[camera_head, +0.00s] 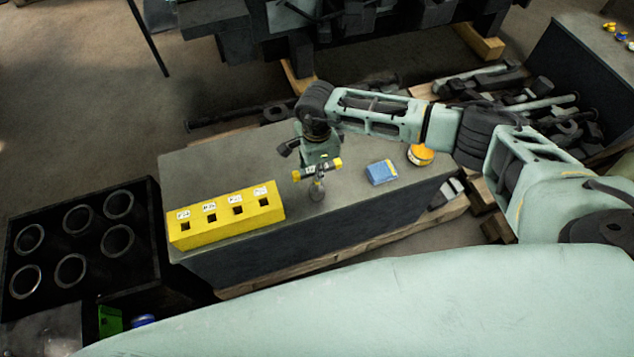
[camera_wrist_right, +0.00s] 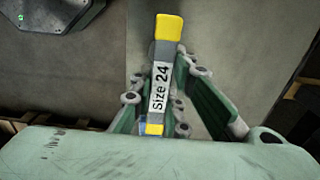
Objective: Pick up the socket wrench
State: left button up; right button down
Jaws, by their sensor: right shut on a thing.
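The socket wrench (camera_head: 317,169) has a T-shaped handle with yellow ends and a metal shaft pointing down over the grey workbench top. In the right wrist view its handle (camera_wrist_right: 160,82) carries a white label reading "Size 24". My right gripper (camera_head: 320,158) is shut on the handle, with green fingers (camera_wrist_right: 158,90) on both sides of it. I cannot tell whether the shaft's lower end touches the bench. A yellow holder block (camera_head: 227,218) with several square holes and small labels stands at the bench's left end, left of the wrench. My left gripper is not in view.
A blue box (camera_head: 381,172) and an orange-yellow round tin (camera_head: 420,154) stand on the grey bench (camera_head: 205,165), right of the wrench. A dark crate (camera_head: 92,205) with several metal rings is at left. Pallets with dark metal parts (camera_head: 530,100) lie behind at right.

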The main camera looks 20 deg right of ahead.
dwell(0.3)
jog(key=shift+w+r, duration=0.1)
jog(key=shift+r, duration=0.4)
notch_tip(320, 180, up, 3)
jog(key=shift+f+b, duration=0.2)
jog(key=shift+b, duration=0.4)
jog(key=s+d+r+b, duration=0.1)
jog(key=s+d+r, duration=0.6)
jog(key=s, duration=0.2)
jog(key=shift+s+r+b, duration=0.25)
jog(key=shift+b, duration=0.15)
jog(key=c, duration=2.3)
grip_release()
grip_shut()
